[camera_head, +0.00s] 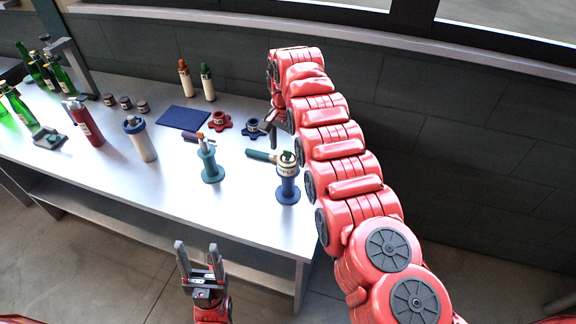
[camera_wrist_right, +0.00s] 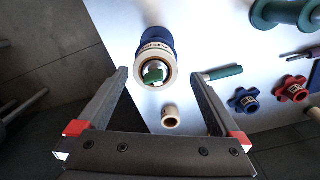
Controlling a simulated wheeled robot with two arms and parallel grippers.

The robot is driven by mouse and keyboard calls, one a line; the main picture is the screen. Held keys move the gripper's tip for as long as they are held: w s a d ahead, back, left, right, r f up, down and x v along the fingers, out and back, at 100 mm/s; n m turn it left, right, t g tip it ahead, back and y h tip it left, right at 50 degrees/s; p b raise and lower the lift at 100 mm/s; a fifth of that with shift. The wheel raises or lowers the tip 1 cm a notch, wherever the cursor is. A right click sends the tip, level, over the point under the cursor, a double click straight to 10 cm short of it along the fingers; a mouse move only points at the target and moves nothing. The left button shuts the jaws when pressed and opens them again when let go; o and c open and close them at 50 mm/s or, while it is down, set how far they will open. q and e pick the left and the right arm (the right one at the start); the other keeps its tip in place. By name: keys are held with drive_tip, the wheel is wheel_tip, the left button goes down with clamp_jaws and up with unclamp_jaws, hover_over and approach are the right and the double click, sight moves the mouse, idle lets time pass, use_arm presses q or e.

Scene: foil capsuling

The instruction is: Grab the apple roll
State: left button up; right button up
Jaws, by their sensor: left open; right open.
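The apple roll (camera_head: 287,170) is a cream roll with dark lettering, partly readable as "PPLE", upright on a blue spool stand (camera_head: 288,193) near the table's right end. Something green shows in its top. In the right wrist view the roll (camera_wrist_right: 155,66) is seen from above, beyond and between the fingertips, with nothing gripped. My right gripper (camera_head: 274,128) is open behind the roll, above the table's back right; its fingers are partly hidden in the head view. My left gripper (camera_head: 200,250) is open and empty, fingers upward, in front of the table's front edge.
A green handle (camera_head: 262,155) lies beside the roll. A teal spool (camera_head: 210,165) stands left of it. Red (camera_head: 219,121) and blue (camera_head: 252,127) knobs sit behind. A small cream cylinder (camera_wrist_right: 170,116) shows near the right gripper. Several bottles (camera_head: 62,79) stand far left.

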drive_tip(key=f, duration=0.1)
drive_tip(key=f+p, duration=0.2)
drive_tip(key=f, duration=0.1)
drive_tip(key=shift+s+d, duration=0.15)
drive_tip(key=shift+d, duration=0.2)
drive_tip(key=shift+f, duration=0.3)
drive_tip(key=shift+a, duration=0.1)
drive_tip(key=c, duration=1.4)
